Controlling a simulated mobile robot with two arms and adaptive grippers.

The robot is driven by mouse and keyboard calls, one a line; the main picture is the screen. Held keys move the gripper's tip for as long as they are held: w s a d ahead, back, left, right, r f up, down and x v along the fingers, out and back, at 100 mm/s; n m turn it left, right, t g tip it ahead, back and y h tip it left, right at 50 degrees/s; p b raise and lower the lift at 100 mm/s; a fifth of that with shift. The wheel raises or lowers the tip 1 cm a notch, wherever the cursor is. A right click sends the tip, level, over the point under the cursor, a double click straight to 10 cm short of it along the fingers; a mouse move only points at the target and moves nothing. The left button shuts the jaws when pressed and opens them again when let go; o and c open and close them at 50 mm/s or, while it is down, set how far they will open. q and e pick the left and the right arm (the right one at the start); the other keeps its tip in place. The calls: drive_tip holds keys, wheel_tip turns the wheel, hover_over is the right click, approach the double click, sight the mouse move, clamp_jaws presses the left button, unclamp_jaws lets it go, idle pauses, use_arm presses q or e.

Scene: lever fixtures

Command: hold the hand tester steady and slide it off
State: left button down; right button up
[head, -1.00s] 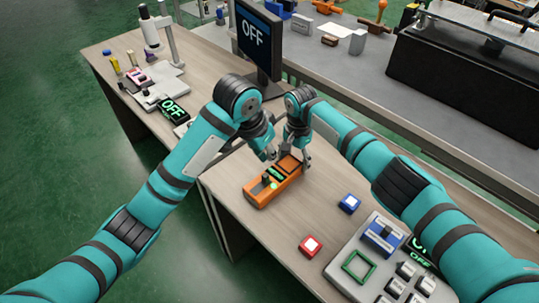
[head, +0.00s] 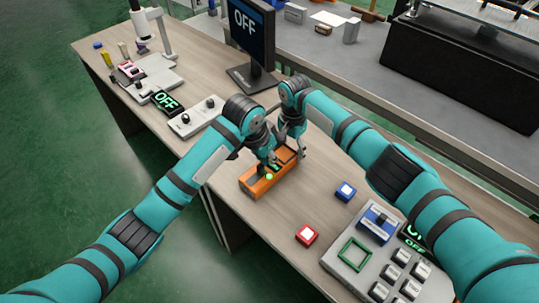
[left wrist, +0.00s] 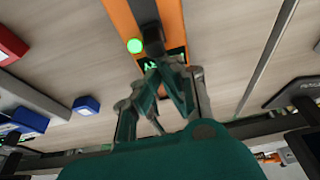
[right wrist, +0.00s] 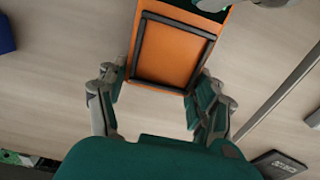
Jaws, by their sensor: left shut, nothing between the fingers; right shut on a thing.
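The orange hand tester (head: 262,187) lies on the wooden table in the head view. My right gripper (head: 292,152) is at its far end; in the right wrist view its fingers (right wrist: 160,92) straddle the tester's dark-framed end (right wrist: 172,52). My left gripper (head: 267,163) is shut and empty above the tester's middle. In the left wrist view its fingertips (left wrist: 163,66) are at the green-lit display, close to the dark slider knob (left wrist: 153,40). I cannot tell whether they touch the knob. A round green light (left wrist: 134,46) glows beside the knob.
A blue button box (head: 345,191) and a red button box (head: 307,235) stand right of the tester. A grey lever panel (head: 338,258) is at lower right. A monitor (head: 250,35) reading OFF and a grey two-knob box (head: 195,117) stand behind and left.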

sight(260, 168)
use_arm(q)
drive_tip(key=shift+s+a, duration=1.4)
use_arm(e)
drive_tip(key=shift+d, duration=0.1)
use_arm(q)
drive_tip(key=shift+r, duration=0.25)
drive_tip(key=v, duration=0.9)
drive_tip(key=shift+r, duration=0.25)
drive_tip(key=shift+s, duration=0.1)
use_arm(e)
drive_tip(key=o, duration=1.4)
